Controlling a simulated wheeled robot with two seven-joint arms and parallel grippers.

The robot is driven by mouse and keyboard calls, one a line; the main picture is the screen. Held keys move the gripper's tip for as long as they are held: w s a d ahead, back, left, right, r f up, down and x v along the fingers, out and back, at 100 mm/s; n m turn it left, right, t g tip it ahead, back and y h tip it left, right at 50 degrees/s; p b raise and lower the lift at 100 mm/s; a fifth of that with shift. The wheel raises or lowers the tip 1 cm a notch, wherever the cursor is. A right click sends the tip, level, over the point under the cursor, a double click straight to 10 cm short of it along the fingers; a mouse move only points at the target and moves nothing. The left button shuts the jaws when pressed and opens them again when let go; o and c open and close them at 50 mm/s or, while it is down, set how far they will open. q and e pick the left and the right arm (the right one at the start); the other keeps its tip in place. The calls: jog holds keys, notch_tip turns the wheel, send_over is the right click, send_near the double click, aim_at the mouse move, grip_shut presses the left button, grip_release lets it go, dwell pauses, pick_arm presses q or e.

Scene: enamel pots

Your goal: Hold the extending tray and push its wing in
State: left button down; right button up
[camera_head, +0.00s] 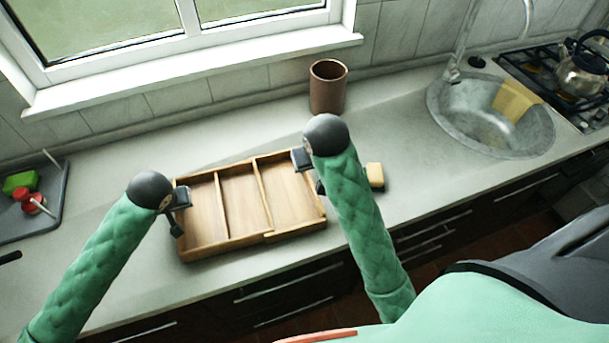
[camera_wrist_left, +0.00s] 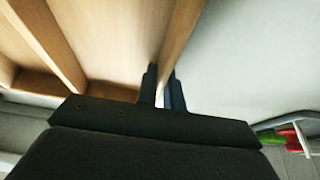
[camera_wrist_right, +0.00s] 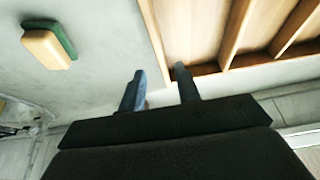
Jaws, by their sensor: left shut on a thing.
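The wooden extending tray (camera_head: 222,244) lies on the counter, with three long compartments showing. A step in its front wall marks the wing (camera_head: 298,231) at the right end; I cannot tell exactly how far it sticks out. My left gripper (camera_head: 179,205) is shut on the tray's left wall (camera_wrist_left: 180,35), one finger on each side in the left wrist view. My right gripper (camera_wrist_right: 160,82) is open at the tray's right end near the back corner. In the right wrist view its fingers are apart, with the wing's side wall (camera_wrist_right: 153,40) reaching between them. My right arm hides part of that end.
A yellow and green sponge (camera_head: 375,175) lies right of the tray. A brown cup (camera_head: 327,90) stands behind it by the wall. A grey tray with small items (camera_head: 45,220) is at the left, the sink (camera_head: 480,125) at the right. Counter between cup and sink is clear.

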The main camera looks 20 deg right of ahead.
aim_at(308, 174)
jog(key=shift+f, duration=0.35)
jog(key=x, duration=0.9)
jog(key=shift+f, duration=0.1)
jog(key=shift+c, duration=0.2)
grip_shut()
